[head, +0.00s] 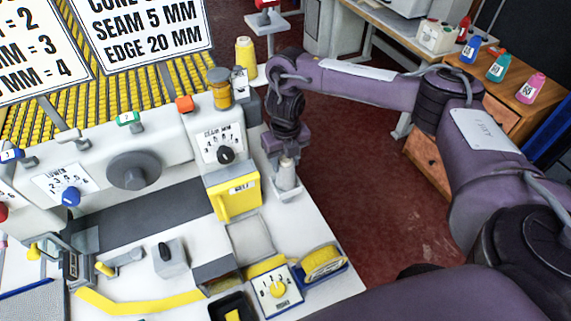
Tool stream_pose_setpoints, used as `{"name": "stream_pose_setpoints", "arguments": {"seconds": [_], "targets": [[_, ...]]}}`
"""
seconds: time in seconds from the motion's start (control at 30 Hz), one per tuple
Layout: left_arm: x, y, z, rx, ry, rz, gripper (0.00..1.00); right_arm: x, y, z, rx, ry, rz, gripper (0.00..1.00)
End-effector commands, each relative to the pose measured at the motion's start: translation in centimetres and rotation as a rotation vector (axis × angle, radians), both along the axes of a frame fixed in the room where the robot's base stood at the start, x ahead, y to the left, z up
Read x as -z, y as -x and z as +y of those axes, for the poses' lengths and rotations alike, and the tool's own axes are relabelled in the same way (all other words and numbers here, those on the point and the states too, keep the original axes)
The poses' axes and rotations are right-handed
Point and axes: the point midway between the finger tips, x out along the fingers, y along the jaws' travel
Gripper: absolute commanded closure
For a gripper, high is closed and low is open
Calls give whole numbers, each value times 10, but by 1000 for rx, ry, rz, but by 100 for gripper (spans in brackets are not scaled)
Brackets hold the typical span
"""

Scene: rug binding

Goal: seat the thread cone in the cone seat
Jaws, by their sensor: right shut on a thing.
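My right gripper (286,156) points down at the right edge of the white machine table (318,232). It is shut on the upper part of a pale grey-white thread cone (286,176). The cone stands upright, with its top hidden between the fingers. Its lower end is at a small grey-white base on the table edge, which may be the cone seat (285,194). I cannot tell whether the cone rests fully on it. A yellow thread cone (245,55) stands upright farther back, behind the machine head. My left gripper is not in view.
The machine head with a dial (220,143) and yellow box (235,200) stands just left of the gripper. A yellow binding roll (324,262) lies at the front right. Coloured bottles (497,67) stand on a wooden cabinet at upper right. Red floor is open beyond the table.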

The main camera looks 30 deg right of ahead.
Motion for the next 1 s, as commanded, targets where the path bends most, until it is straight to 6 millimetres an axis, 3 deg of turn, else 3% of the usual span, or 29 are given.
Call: {"name": "stream_pose_setpoints", "arguments": {"seconds": [0.1,0.5,0.53,0.6,0.7,1.0], "targets": [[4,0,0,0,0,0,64,12,0,1,1,-2,0,99],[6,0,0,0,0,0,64,17,0,0,1,-1,-1,99],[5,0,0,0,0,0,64,16,0,0,1,0,-1,54],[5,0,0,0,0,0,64,16,0,0,1,0,0,44],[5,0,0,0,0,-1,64,16,0,0,1,0,0,36],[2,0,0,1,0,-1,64,11,0,0,1,0,-1,36]]}}
